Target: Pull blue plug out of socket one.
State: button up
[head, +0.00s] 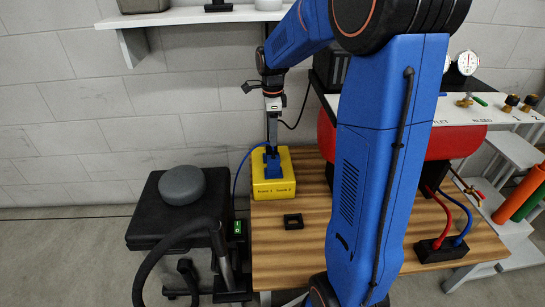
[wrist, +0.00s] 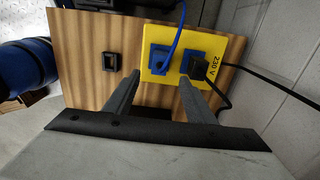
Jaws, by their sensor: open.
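The yellow socket box (head: 260,189) stands at the table's back left corner. In the wrist view the box (wrist: 235,50) carries two blue sockets. A blue plug (wrist: 160,58) with a blue cable sits in the left one there, and a black plug (wrist: 198,67) with a black cable in the right one. My gripper (head: 271,146) points down above the box in the head view. In the wrist view my gripper (wrist: 160,76) is open and empty, its fingertips to either side of the blue plug; touching cannot be told. In the head view the arm's end partly hides the plugs.
A small black square frame (head: 293,221) lies on the wooden table (head: 280,262) in front of the box. A red tank (head: 445,145) and red and blue cables are at the right.

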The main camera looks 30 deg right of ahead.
aim_at(272, 157)
notch_tip(272, 157, down, 14)
jog(key=shift+r, duration=0.1)
dwell(0.5)
jog(key=shift+c, duration=0.3)
jog(key=c, duration=1.1)
jog(key=shift+r, duration=0.15)
jog(key=shift+r, duration=0.3)
jog(key=shift+r, duration=2.4)
